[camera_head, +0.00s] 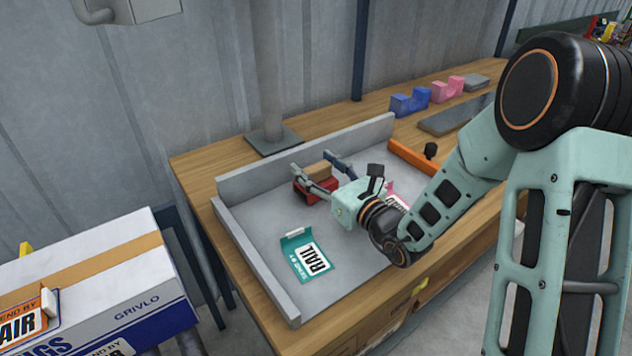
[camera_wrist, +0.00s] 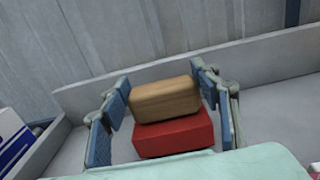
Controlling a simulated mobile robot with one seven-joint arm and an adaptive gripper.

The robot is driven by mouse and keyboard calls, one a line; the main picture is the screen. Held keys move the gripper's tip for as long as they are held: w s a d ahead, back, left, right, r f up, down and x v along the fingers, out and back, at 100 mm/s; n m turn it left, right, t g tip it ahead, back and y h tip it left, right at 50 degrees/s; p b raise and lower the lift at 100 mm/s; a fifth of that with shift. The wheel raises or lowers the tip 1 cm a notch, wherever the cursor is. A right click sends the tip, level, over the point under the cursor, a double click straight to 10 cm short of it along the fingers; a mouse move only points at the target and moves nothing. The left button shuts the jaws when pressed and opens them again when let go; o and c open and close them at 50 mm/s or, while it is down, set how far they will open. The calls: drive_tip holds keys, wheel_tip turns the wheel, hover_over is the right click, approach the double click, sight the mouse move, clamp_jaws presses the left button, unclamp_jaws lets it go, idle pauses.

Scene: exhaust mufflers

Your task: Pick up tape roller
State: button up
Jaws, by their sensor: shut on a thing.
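The tape roller (camera_head: 319,187) shows as a red block with a tan block at its top, inside the grey tray on the wooden bench. My gripper (camera_head: 312,164) reaches over the tray with a finger on either side of it. In the wrist view the tape roller (camera_wrist: 174,133) lies between the blue finger pads, the tan part against them. My gripper is shut on it. Its underside is hidden, so I cannot tell whether it touches the tray floor.
The grey tray (camera_head: 235,243) has raised walls at the back and left. A teal RAIL card (camera_head: 304,257) lies in front; a pink card (camera_head: 392,195) is partly behind my arm. An orange bar (camera_head: 412,158) is at the right. Blue (camera_head: 409,102) and pink (camera_head: 446,89) holders stand beyond.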

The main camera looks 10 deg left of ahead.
drive_tip(key=shift+r, duration=0.2)
drive_tip(key=shift+r+p, duration=0.5)
drive_tip(key=shift+p, duration=0.05)
drive_tip(key=r+p, duration=0.1)
drive_tip(key=s+r+p, duration=0.1)
drive_tip(key=r, duration=0.1)
drive_tip(key=s+r+p, duration=0.1)
drive_tip(key=r, duration=0.1)
drive_tip(key=shift+s+a+p, duration=0.1)
drive_tip(key=shift+a+p, duration=0.05)
drive_tip(key=shift+p, duration=0.25)
drive_tip(key=s+a+r+p, duration=0.1)
drive_tip(key=s+r+p, duration=0.5)
drive_tip(key=s+p, duration=0.5)
drive_tip(key=p, duration=0.8)
drive_tip(key=shift+s+r, duration=0.3)
drive_tip(key=shift+r, duration=0.05)
